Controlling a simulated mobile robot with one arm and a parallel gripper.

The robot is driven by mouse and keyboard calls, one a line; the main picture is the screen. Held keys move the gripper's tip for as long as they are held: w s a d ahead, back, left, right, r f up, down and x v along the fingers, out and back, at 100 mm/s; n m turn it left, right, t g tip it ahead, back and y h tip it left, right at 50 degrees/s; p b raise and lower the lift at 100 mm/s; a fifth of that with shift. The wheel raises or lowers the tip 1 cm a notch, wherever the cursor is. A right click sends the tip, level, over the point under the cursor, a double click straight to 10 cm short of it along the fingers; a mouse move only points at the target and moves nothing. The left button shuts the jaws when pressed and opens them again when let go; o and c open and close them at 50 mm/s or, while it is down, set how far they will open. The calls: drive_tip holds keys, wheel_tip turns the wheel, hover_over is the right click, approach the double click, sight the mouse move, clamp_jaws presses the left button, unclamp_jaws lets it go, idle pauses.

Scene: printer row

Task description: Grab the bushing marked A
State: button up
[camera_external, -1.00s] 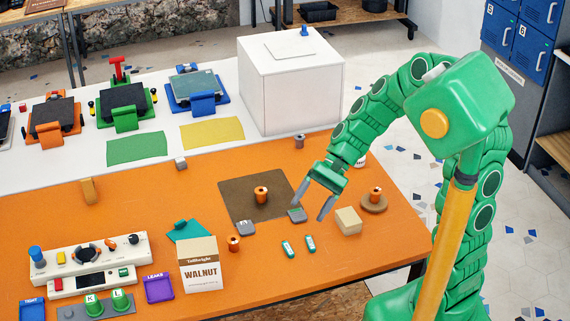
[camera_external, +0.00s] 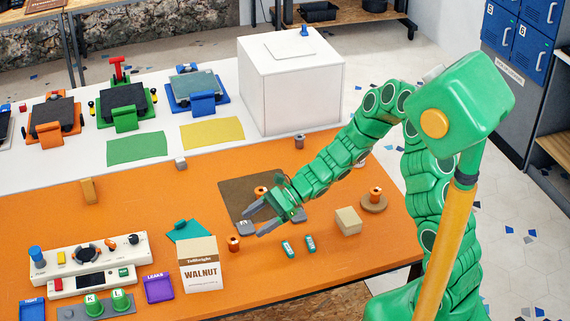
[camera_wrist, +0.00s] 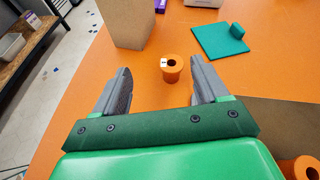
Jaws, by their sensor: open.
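An orange bushing (camera_external: 233,243) stands upright on the orange table, right of the walnut bag. In the wrist view this bushing (camera_wrist: 172,73) has a dark hole on top and a small white label whose letter I cannot read surely. My gripper (camera_external: 249,223) is open and empty, up and to the right of it. In the wrist view the bushing appears between and just beyond my fingertips (camera_wrist: 161,66), not gripped. A third bushing (camera_external: 376,193) stands on a round tan base.
The walnut bag (camera_external: 202,268) stands close left of the nearest bushing. A teal piece (camera_external: 188,232) lies behind the bag.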

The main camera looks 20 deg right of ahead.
sight(233, 241)
drive_tip(key=f, duration=0.1)
drive_tip(key=w+f+m, duration=0.1)
drive_tip(key=f, duration=0.1)
drive_tip(key=f+m+t, duration=0.1)
drive_tip(key=shift+w+a+f, duration=0.35)
drive_tip(key=shift+a, duration=0.05)
drive_tip(key=shift+s+x, duration=0.1)
drive_tip(key=shift+x, duration=1.75)
drive_tip(key=shift+s+x, duration=0.15)
drive_tip(key=shift+x, duration=1.7)
drive_tip(key=shift+r, duration=0.15)
drive_tip(key=c, duration=1)
drive_tip(key=shift+r, duration=0.1)
drive_tip(key=shift+c, duration=0.2)
